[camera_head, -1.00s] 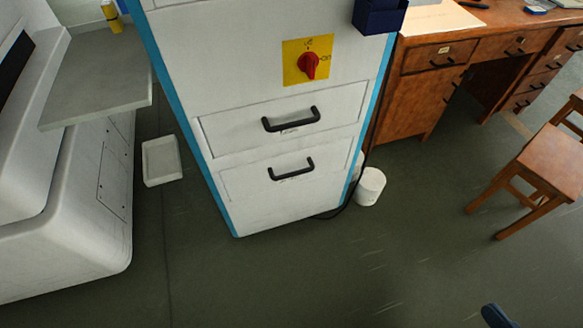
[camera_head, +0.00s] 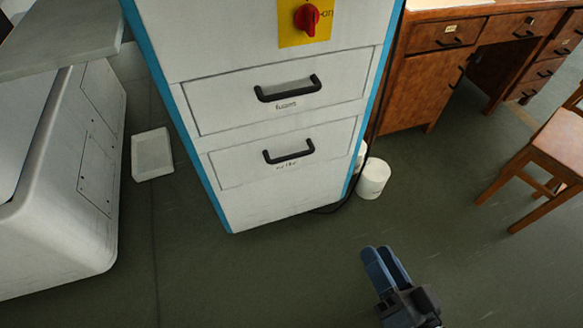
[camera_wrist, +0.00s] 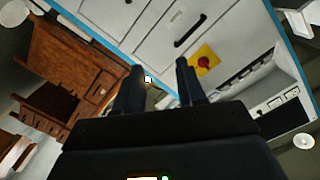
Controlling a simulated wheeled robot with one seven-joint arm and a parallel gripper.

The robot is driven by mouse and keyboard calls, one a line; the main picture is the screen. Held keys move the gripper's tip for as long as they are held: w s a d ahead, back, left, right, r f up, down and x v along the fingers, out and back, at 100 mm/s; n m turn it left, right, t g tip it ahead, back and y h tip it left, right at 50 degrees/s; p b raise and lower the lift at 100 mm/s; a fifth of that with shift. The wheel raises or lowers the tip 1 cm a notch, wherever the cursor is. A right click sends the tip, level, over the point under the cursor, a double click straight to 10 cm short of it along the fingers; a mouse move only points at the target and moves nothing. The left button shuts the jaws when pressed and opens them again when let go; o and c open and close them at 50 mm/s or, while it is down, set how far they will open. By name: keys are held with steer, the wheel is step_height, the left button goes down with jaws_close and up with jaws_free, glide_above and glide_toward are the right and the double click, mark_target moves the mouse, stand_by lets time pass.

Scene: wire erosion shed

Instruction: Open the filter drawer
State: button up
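A white cabinet (camera_head: 250,205) with blue edges has two shut drawers, each with a black bar handle and a small label that I cannot read clearly. The upper drawer (camera_head: 219,112) has its handle (camera_head: 288,88) just below a red switch; the lower drawer (camera_head: 228,171) has its handle (camera_head: 288,151) under that. I cannot tell from the labels which one is the filter drawer. My gripper (camera_head: 381,253) is open and empty, low in front and to the right of the cabinet, apart from both handles. A handle (camera_wrist: 189,31) also shows beyond my fingers (camera_wrist: 158,73) in the wrist view.
A red switch on a yellow plate (camera_head: 305,20) sits above the drawers. White buckets (camera_head: 373,179) and a dark cable stand at the cabinet's right foot. A white tray (camera_head: 152,154) lies at left beside a white machine (camera_head: 65,190). A wooden desk (camera_head: 416,88) and stool (camera_head: 548,150) are right. Floor in front is clear.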

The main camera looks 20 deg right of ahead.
steer(key=w+a+f+m+t+b, duration=0.2)
steer(key=w+f+m+b, duration=0.4)
steer(key=w+f, duration=0.65)
steer(key=m+t+b, duration=0.1)
steer(key=m+b, duration=0.4)
steer(key=b, duration=0.2)
glide_toward(292, 157)
steer(key=w, duration=0.6)
steer(key=w+r+b, duration=0.1)
steer(key=w, duration=0.3)
steer(key=shift+w+a+r, duration=0.1)
steer(key=shift+w+r, duration=0.1)
steer(key=shift+w, duration=0.05)
steer(key=shift+c, duration=0.2)
jaws_close()
